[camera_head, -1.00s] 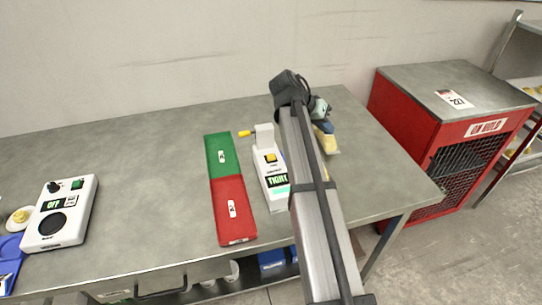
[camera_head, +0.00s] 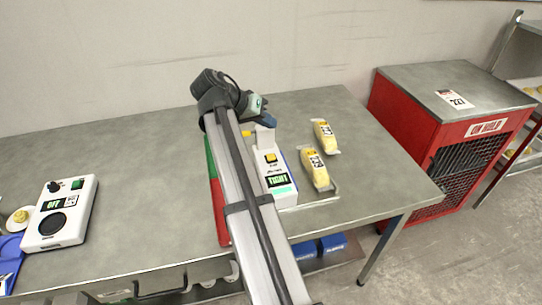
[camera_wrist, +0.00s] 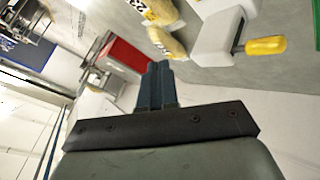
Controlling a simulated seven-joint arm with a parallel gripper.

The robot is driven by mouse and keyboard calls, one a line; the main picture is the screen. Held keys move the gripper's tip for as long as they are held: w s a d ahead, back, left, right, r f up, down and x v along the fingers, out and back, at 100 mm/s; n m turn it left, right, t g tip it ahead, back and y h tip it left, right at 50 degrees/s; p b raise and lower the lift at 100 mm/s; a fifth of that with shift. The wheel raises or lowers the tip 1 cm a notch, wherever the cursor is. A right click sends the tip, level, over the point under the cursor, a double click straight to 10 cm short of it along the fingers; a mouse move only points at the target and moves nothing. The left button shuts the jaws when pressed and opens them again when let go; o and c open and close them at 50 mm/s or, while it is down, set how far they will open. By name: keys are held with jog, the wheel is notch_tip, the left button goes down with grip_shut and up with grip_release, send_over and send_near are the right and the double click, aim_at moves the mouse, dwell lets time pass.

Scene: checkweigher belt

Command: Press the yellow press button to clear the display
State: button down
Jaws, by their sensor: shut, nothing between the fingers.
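Two yellow packs, a rear one (camera_head: 325,135) and a front one (camera_head: 316,169), lie right of the unit. My arm covers most of a green and red tray (camera_head: 217,208). A white box reading "OFF" (camera_head: 59,213) stands left. A red cage (camera_head: 455,130) stands right of the table.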

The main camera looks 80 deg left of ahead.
aim_at(268, 156)
jog(key=shift+f, duration=0.1)
jog(key=shift+f, duration=4.3)
jog(key=shift+f, duration=0.25)
jog(key=shift+f, duration=0.2)
jog(key=shift+f, duration=0.45)
jog(key=shift+r, duration=0.9)
jog(key=shift+r, duration=2.5)
